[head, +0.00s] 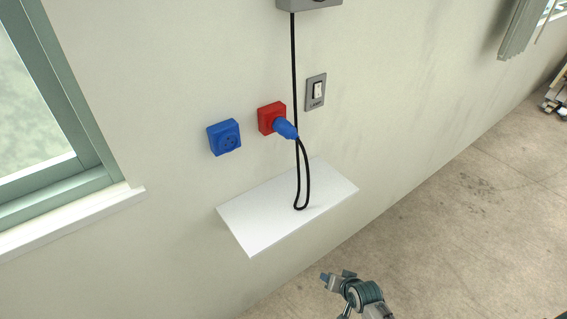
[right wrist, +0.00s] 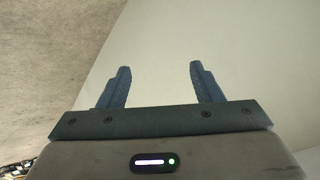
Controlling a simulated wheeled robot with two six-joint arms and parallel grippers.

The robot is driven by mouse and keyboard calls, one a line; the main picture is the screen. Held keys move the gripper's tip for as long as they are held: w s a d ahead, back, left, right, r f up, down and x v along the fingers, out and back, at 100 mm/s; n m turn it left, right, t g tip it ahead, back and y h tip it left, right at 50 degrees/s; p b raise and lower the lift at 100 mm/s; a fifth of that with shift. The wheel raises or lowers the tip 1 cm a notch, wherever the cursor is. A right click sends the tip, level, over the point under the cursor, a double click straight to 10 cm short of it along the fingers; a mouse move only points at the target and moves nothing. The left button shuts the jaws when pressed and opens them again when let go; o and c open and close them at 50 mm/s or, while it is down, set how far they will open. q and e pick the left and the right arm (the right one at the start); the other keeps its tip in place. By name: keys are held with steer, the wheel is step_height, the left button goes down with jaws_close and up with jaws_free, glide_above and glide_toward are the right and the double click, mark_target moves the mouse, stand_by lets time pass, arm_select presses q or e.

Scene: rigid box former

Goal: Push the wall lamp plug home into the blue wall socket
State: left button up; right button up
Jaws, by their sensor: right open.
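The blue wall socket (head: 224,137) is on the wall left of a red wall socket (head: 271,117), and its face is empty. The blue lamp plug (head: 285,129) sits at the face of the red socket. How deep it sits I cannot tell. Its black cord (head: 307,178) loops down to the white shelf and runs up to a grey box. My right gripper (head: 338,277) is below and right of the shelf, away from the plug. In the right wrist view its two fingers (right wrist: 160,88) are apart with nothing between them. My left gripper is not in view.
A white shelf (head: 250,222) juts from the wall below the sockets. A light switch (head: 316,91) is right of the red socket, and the grey box (head: 309,4) is above. A window (head: 60,180) is at the left. The floor (head: 450,210) at the right is mostly clear.

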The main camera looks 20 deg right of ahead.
steer(key=w+a+r+m+t+y, duration=0.1)
steer(key=w+a+r, duration=0.15)
steer(key=r, duration=0.75)
steer(key=w+a+r+t+y, duration=0.1)
steer(key=w+r+t, duration=0.15)
steer(key=r, duration=0.75)
steer(key=m+t+y+p, duration=0.1)
steer(key=m+t+y, duration=0.3)
steer(key=m+t, duration=0.25)
glide_toward(297, 138)
steer(key=shift+m+g, duration=0.25)
steer(key=shift+g, duration=0.25)
steer(key=x, duration=0.5)
steer(key=shift+w+r, duration=0.2)
steer(key=shift+r, duration=0.15)
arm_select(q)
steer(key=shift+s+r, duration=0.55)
